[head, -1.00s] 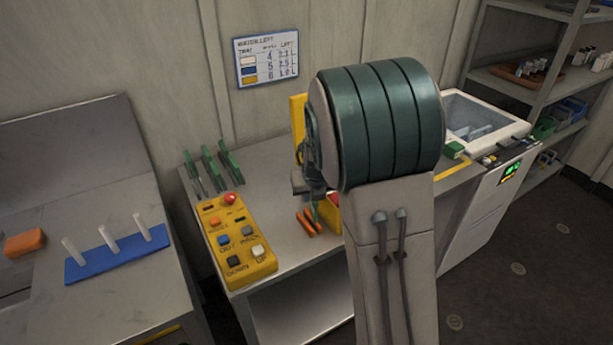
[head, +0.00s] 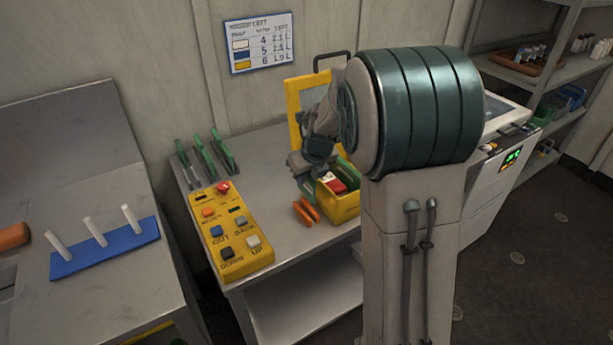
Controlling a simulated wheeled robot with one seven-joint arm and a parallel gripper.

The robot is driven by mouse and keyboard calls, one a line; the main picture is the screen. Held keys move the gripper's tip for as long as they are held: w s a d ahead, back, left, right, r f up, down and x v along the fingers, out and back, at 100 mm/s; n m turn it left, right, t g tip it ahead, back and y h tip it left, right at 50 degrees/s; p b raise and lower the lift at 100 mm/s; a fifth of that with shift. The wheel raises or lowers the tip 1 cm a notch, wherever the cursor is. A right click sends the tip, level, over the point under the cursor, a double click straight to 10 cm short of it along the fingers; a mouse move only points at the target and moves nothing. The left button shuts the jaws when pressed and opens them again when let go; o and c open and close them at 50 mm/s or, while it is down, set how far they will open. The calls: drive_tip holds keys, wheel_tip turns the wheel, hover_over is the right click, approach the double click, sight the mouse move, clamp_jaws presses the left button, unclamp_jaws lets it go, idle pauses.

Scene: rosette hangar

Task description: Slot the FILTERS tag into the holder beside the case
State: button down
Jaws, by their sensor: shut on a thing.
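The case is a yellow box (head: 345,207) with its yellow-framed lid (head: 293,108) raised. It stands on the grey bench, partly behind my arm, with red, white and green things inside. My gripper (head: 308,188) points down over the bench at the case's left side. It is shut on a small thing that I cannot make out. I can read no FILTERS lettering, and I cannot pick out the tag or its holder here.
A yellow button panel (head: 230,230) lies left of the case. A blue peg base (head: 105,250) with white pegs is on the left table. A white machine (head: 500,170) stands at right.

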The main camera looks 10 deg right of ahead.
sight(307, 196)
wheel_tip(307, 196, down, 3)
drive_tip(key=shift+d+r+b, duration=0.1)
drive_tip(key=shift+b, duration=1.15)
drive_tip(key=shift+f, duration=1)
drive_tip(key=shift+w+p, duration=0.1)
drive_tip(key=shift+p, duration=0.75)
drive_tip(key=shift+f+b, duration=0.45)
drive_tip(key=shift+f, duration=1.2)
idle(0.7)
idle(0.4)
drive_tip(key=c, duration=1.3)
unclamp_jaws()
drive_tip(key=shift+c, duration=0.2)
drive_tip(key=o, duration=0.4)
